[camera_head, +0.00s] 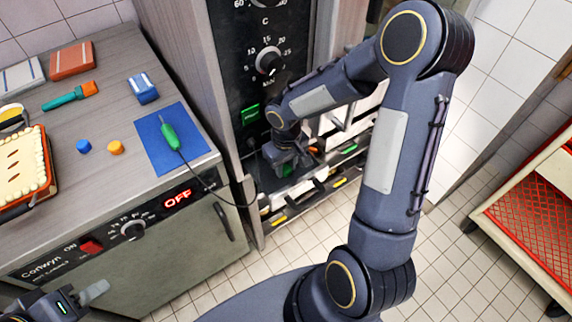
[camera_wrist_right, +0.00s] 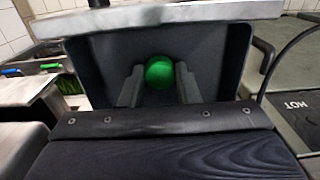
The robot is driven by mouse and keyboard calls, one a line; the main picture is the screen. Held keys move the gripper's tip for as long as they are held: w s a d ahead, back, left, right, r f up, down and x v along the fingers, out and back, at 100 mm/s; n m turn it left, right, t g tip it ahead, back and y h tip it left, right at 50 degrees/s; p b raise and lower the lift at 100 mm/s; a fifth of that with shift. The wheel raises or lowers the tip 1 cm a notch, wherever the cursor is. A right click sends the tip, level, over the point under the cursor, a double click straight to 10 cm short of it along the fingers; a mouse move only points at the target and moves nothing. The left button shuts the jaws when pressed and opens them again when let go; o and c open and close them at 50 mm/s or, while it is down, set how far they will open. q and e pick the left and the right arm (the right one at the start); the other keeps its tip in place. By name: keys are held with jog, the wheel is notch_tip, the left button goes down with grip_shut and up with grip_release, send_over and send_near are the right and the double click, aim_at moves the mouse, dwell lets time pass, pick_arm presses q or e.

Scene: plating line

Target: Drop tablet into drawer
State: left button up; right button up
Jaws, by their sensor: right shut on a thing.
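My right gripper (camera_head: 291,163) is shut on a round green tablet (camera_wrist_right: 159,72), which sits between the two fingertips in the right wrist view. In the head view the right gripper is low in front of the tall cabinet, over the drawer area (camera_head: 318,195), and partly covers it. A dark, box-like interior (camera_wrist_right: 215,60) with a pale edge shows around the fingers in the wrist view; I cannot tell whether the tablet touches it. My left gripper (camera_head: 72,300) is at the bottom left, cut by the frame edge; its opening is unclear.
A blue tablet (camera_head: 83,146) and an orange tablet (camera_head: 116,148) lie on the left counter. A green probe (camera_head: 170,136) with a black cable lies on a blue mat (camera_head: 152,152). A red-mesh rack (camera_head: 525,205) stands at right. The tiled floor between is clear.

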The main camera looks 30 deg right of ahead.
aim_at(286, 169)
jog(key=o, duration=1)
jog(key=shift+c, duration=0.2)
jog(key=shift+r, duration=0.25)
jog(key=shift+r+p, duration=0.85)
notch_tip(286, 169, up, 11)
jog(key=s+a+r+m+t+y, duration=0.1)
jog(key=s+a+r+t+y, duration=0.1)
jog(key=s, duration=0.6)
jog(key=s+a+r+m+t+y, duration=0.1)
jog(key=s+a+r+t, duration=0.1)
jog(key=s, duration=0.7)
jog(key=shift+r+m+t+y, duration=0.35)
jog(key=shift+r+t, duration=0.45)
jog(key=shift+r, duration=0.45)
jog(key=shift+s+a, duration=0.1)
